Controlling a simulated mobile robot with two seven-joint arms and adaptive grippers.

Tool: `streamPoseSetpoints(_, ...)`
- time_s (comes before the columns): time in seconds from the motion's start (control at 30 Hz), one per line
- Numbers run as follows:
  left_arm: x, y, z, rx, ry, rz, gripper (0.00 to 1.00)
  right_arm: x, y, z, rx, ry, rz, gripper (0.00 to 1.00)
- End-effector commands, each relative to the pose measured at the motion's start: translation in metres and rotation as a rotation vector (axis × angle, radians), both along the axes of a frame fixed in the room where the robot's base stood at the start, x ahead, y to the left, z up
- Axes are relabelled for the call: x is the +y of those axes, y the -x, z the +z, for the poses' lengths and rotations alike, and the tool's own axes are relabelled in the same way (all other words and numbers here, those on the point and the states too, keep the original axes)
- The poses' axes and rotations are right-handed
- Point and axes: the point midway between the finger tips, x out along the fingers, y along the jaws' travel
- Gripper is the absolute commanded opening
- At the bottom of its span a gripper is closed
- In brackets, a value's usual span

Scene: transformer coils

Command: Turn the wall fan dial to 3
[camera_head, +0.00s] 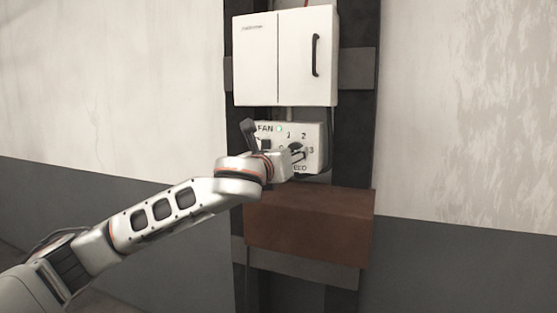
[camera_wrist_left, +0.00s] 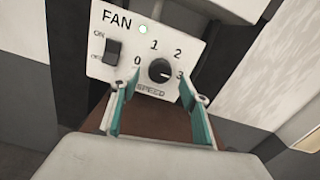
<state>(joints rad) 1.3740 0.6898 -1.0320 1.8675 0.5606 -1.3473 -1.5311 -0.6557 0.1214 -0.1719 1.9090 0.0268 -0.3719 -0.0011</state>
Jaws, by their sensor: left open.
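The white fan panel (camera_head: 314,135) is on the wall; its black dial (camera_wrist_left: 160,71) shows clearly in the left wrist view. The numbers 0, 1, 2 and 3 run around the dial, with SPEED below. A small light mark on the dial seems to face right, toward 3, but it is too small to be sure. My left gripper (camera_head: 296,151) is in front of the panel and partly hides the dial in the head view. In the left wrist view its teal-padded fingers (camera_wrist_left: 155,97) are apart and empty, one on each side below the dial. My right gripper is not in view.
An ON switch (camera_wrist_left: 113,52) and a lit green lamp (camera_wrist_left: 143,29) are on the panel. A white cabinet (camera_head: 258,62) with a black handle hangs above. A brown box (camera_head: 320,225) sticks out below. The wall to the right is bare.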

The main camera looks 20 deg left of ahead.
Motion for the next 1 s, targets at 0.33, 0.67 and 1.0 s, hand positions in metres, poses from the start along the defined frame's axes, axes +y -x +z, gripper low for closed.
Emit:
streamPoseSetpoints(0.33, 0.002, 0.067, 0.000, -0.001, -0.002, -0.001, 0.45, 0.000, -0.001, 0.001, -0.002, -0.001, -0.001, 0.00)
streamPoseSetpoints(0.67, 0.004, 0.090, 0.000, 0.000, -0.001, 0.001, 0.45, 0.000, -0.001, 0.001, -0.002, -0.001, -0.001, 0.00)
streamPoseSetpoints(1.0, 0.003, 0.090, 0.000, 0.000, -0.001, 0.001, 0.45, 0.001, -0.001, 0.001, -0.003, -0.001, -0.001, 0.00)
